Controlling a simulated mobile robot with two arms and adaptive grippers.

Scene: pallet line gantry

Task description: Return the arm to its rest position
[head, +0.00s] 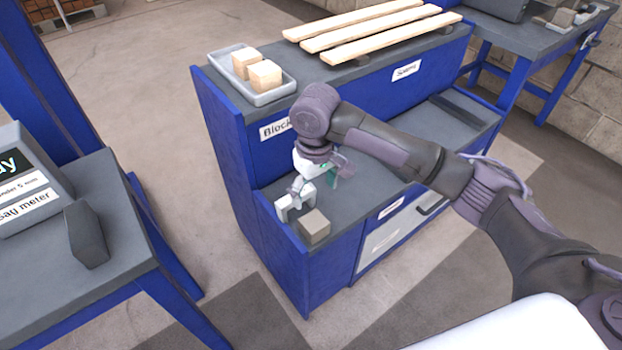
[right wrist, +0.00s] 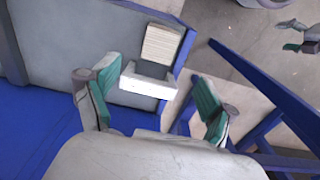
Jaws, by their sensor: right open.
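My right arm reaches in from the right in the head view. Its gripper (head: 318,178) hangs over the front left end of the blue bench's lower grey shelf (head: 355,195). In the right wrist view my right gripper (right wrist: 155,75) has its green-padded fingers wide apart, with nothing held. A white U-shaped bracket (head: 284,209) and a light block (head: 314,226) are on the shelf close by the gripper. In the right wrist view the bracket (right wrist: 148,84) and block (right wrist: 161,44) show between and beyond the fingers. A green-padded part at that view's top right looks like my left gripper (right wrist: 303,40).
A grey tray (head: 272,97) with two wooden blocks sits on the upper shelf, beside several wooden slats (head: 360,28). A blue table (head: 110,250) with a meter (head: 25,185) stands at left. Clear floor (head: 160,110) lies between. Another blue workbench (head: 520,75) is at the back right.

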